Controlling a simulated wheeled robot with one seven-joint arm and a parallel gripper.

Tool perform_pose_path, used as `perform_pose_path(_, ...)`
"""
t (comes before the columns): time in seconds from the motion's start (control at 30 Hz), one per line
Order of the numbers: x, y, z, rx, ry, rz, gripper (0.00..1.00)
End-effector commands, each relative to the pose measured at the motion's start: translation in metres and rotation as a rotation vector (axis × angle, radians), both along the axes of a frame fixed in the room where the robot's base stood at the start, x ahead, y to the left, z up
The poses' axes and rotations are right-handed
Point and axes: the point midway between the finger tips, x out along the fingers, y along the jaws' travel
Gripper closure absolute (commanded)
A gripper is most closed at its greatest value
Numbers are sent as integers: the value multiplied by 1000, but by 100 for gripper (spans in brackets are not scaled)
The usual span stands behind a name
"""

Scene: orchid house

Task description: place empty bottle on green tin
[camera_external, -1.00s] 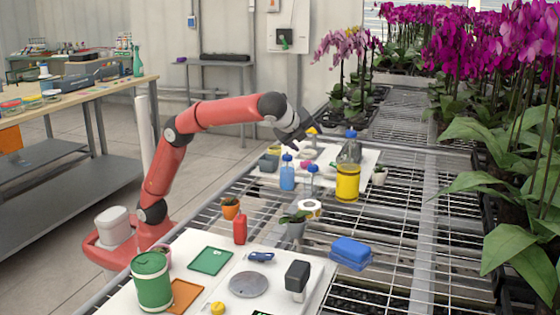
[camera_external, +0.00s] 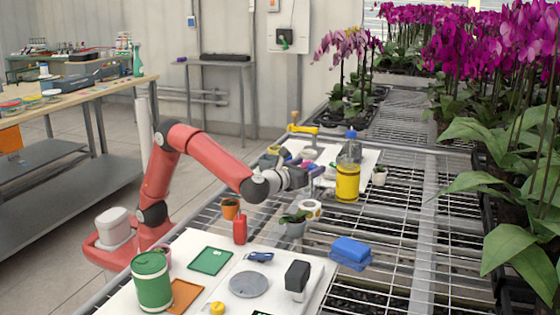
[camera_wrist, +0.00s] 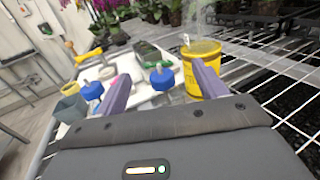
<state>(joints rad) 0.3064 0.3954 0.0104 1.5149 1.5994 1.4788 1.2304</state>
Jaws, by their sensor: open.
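The green tin (camera_external: 152,285) stands upright at the front left of the white board. My gripper (camera_external: 316,171) is low over the rack, near the far white tray. It is open, with two purple-grey fingers. In the wrist view, a blue-capped bottle (camera_wrist: 162,79) shows between the open fingers (camera_wrist: 162,88), a little beyond them; its body is hard to make out. A second blue cap (camera_wrist: 93,91) lies left of the left finger. In the external view, my gripper hides these two small bottles. A larger grey, see-through bottle with a blue cap (camera_external: 351,149) stands behind the yellow tin.
The yellow tin (camera_external: 347,183) stands just right of my gripper, also in the wrist view (camera_wrist: 203,60). A succulent pot (camera_external: 294,227), tape roll (camera_external: 311,208), red bottle (camera_external: 240,230) and blue box (camera_external: 350,252) lie nearer. A grey disc (camera_external: 249,284) lies on the board.

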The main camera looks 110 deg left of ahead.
Motion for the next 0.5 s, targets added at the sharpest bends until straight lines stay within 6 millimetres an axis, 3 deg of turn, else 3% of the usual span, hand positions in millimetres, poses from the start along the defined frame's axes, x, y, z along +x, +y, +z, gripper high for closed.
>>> perform_pose_path(0.33, 0, 0, -56, 2, 5, 0, 29)
perform_pose_path(0.5, 9, 24, -51, 0, -1, 3, 29)
